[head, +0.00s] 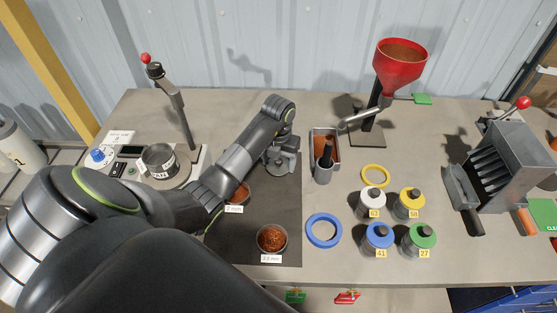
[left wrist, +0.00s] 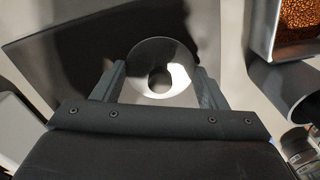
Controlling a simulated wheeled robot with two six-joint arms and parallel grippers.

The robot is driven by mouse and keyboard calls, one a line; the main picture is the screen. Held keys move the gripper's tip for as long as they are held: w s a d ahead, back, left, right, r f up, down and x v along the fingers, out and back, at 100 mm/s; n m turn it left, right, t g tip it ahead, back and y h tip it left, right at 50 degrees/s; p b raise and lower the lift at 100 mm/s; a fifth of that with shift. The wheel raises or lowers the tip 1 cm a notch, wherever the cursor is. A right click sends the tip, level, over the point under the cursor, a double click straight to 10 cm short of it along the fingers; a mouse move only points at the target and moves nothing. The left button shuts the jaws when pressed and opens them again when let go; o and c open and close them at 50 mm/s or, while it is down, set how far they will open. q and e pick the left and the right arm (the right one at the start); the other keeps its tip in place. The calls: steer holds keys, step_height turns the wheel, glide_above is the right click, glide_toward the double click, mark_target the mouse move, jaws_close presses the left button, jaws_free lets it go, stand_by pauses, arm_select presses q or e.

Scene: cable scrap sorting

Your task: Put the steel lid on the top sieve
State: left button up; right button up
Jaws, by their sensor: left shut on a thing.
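The steel lid (left wrist: 150,52) is a shiny round disc with a darker round middle, seen from above between the two fingers in the left wrist view. My left gripper (left wrist: 160,88) is shut on it. In the head view my left gripper (head: 282,160) is over the back right part of the dark mat (head: 285,205); the lid is mostly hidden there. A grey round vessel (head: 159,161) with a white label stands on the shaker machine (head: 196,160) at the left, apart from the gripper. I cannot tell from its label whether it is the top sieve. My right gripper is not in view.
Two bowls of copper granules (head: 271,239) are on the mat. A metal bin (head: 332,136) of granules is right of the gripper. A post (head: 181,115) rises behind the vessel.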

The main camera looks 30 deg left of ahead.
arm_select(q)
steer(key=o, duration=1)
steer(key=shift+f, duration=0.15)
steer(key=shift+w+r, duration=0.1)
steer(key=shift+r, duration=0.35)
step_height(320, 180, up, 3)
steer(key=shift+f+b, duration=0.2)
steer(key=shift+b, duration=0.7)
step_height(320, 180, up, 14)
steer(key=p, duration=1.4)
steer(key=shift+s, duration=0.3)
